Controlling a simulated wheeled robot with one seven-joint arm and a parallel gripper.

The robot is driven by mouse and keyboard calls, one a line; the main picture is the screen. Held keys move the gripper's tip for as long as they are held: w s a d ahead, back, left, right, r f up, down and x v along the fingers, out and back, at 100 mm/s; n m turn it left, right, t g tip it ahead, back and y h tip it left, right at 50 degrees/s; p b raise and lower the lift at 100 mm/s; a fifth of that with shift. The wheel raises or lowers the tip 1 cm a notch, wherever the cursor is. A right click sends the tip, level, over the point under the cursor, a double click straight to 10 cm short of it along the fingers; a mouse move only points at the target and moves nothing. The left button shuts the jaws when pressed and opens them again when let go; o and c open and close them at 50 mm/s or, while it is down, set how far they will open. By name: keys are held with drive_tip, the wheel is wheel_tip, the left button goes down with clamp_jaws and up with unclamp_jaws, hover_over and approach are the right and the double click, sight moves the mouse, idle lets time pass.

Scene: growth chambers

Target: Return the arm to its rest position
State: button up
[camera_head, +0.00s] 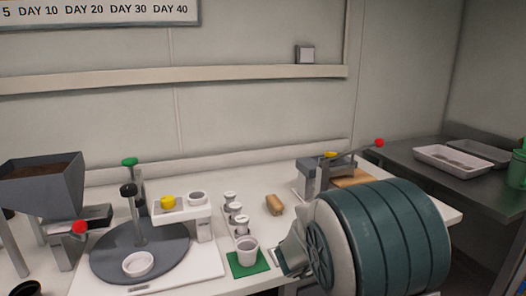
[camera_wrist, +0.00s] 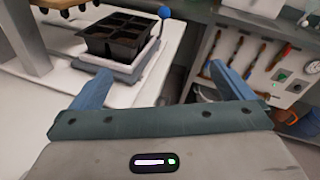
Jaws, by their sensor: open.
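My gripper (camera_wrist: 160,70) shows in the wrist view with its two blue fingers spread wide apart and nothing between them. Beyond the right finger is a grey panel with hanging tools (camera_wrist: 238,50). In the head view my teal arm fills the lower right, in front of the bench's right part. My fingers cannot be made out there.
The white bench holds a grey hopper (camera_head: 42,180), a round grey turntable (camera_head: 105,262), a white cup on a green mat (camera_head: 240,271), several small jars and a brown block (camera_head: 274,205). A red-knobbed lever press (camera_head: 305,181) stands behind my arm. A metal side table (camera_head: 400,165) holds trays.

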drive_tip(key=s+a+r+n+t+y+p, duration=0.1)
drive_tip(key=a+r+n+y+p, duration=0.35)
drive_tip(key=n, duration=0.75)
drive_tip(key=s+a+r+n+t+y+p, duration=0.1)
drive_tip(key=a+r+n+t+y, duration=0.1)
drive_tip(key=a+n+y, duration=0.6)
drive_tip(key=s+d+n+g+p, duration=0.2)
drive_tip(key=s+n+g, duration=0.2)
drive_tip(key=s+n, duration=0.7)
drive_tip(key=s+d+n+g+y+p, duration=0.1)
drive_tip(key=s+n+g+p, duration=0.2)
drive_tip(key=s+n, duration=0.8)
drive_tip(key=shift+s+d+r+n+g, duration=0.25)
drive_tip(key=shift+s+d+n+g, duration=0.15)
drive_tip(key=shift+n+g, duration=0.55)
drive_tip(key=shift+y, duration=0.25)
